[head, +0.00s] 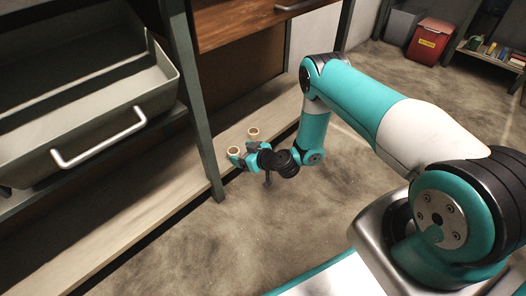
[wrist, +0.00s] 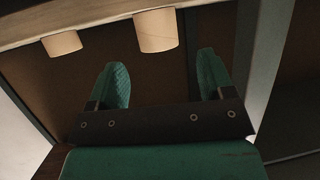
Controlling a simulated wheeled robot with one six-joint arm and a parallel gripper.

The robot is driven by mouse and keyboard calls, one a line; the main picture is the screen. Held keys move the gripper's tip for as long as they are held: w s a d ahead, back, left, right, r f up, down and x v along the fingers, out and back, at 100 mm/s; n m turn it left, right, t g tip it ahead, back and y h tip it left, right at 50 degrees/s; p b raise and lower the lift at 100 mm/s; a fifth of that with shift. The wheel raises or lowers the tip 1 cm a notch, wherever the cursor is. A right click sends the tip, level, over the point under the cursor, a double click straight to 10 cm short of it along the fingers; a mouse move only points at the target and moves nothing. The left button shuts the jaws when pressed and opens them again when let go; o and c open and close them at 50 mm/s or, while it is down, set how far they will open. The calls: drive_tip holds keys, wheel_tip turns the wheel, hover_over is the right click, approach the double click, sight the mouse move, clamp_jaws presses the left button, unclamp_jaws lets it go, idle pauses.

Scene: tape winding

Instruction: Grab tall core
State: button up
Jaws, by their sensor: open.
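Two pale, cylindrical cores with open tops stand on the low wooden shelf. In the wrist view, which looks upside down, the core (wrist: 156,31) nearer the middle looks taller than the other core (wrist: 62,43) at the left. In the head view, the tall core (head: 234,151) seems to be the one nearer the shelf post, and the shorter core (head: 253,133) is farther back. My gripper (wrist: 164,70) is open and empty. The tall core is just beyond its fingertips, roughly in line with the gap. In the head view my gripper (head: 241,156) partly hides the cores' lower parts.
A dark upright post (head: 196,110) stands close left of the cores. A grey bin (head: 90,95) with a white handle sits on the left shelf. A wooden drawer (head: 240,22) hangs above the cores. The floor (head: 210,245) in front is clear.

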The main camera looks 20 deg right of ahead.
drive_tip(key=p+v, duration=0.6)
drive_tip(key=v, duration=0.4)
drive_tip(key=shift+s, duration=0.25)
